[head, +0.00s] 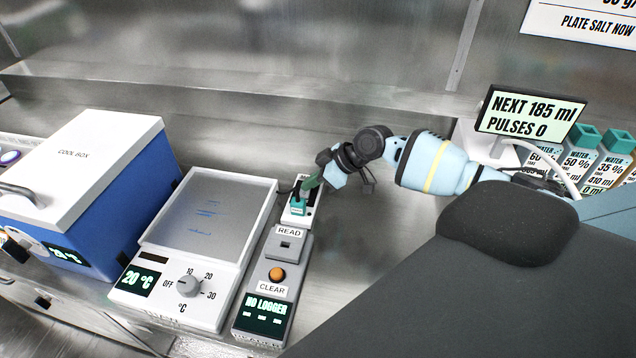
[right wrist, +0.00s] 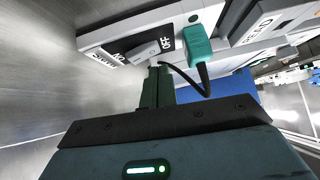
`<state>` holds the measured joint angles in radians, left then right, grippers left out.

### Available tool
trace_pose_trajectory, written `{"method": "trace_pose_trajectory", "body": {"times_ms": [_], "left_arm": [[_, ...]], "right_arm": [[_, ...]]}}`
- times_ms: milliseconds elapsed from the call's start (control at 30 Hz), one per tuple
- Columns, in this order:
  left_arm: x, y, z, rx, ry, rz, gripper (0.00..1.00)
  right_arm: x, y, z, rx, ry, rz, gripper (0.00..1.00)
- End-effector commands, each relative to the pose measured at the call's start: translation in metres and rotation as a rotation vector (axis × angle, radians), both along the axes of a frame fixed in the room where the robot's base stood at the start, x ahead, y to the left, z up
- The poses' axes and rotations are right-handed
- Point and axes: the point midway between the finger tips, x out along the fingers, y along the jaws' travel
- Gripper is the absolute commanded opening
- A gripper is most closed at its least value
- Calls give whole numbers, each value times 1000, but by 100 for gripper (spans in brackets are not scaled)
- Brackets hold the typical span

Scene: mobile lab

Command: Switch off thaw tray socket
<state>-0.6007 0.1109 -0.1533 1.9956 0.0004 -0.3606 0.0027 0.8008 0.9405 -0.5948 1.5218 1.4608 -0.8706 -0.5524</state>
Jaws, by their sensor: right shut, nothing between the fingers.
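The thaw tray socket is a white box (head: 309,217) with a teal plug (head: 297,206) in it, behind the READ/CLEAR unit in the head view. In the right wrist view the socket (right wrist: 92,37) shows a grey rocker switch (right wrist: 146,49) between the ON and OFF labels, with the teal plug (right wrist: 199,46) and its black cable beside it. I cannot tell which way the rocker is tilted. My right gripper (head: 308,187) is shut and empty, its green fingertips (right wrist: 158,70) close to the rocker; contact is unclear. My left gripper is not in view.
The thaw tray (head: 163,283), reading 20 °C, stands left of the socket. The READ/CLEAR unit (head: 257,272) shows NO LOGGER. A blue cool box (head: 129,217) stands farther left. Water bottles (head: 577,158) and a display (head: 530,114) are at the right. A metal wall rises behind.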

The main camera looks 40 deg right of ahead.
Motion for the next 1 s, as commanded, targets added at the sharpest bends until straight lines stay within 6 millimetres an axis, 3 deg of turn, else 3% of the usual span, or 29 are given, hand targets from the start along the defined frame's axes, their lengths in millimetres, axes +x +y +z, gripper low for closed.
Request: {"method": "trace_pose_trajectory", "body": {"times_ms": [33, 300, 500, 1000], "left_arm": [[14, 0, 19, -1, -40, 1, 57], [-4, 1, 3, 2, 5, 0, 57], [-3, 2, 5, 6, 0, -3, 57], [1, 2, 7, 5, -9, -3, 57]], "right_arm": [[2, 6, 28, 3, -26, 4, 0], [-36, -17, 56, -1, -12, 2, 0], [-54, -27, 77, 2, -13, 1, 0], [-61, -30, 88, 6, -15, 2, 0]]}}
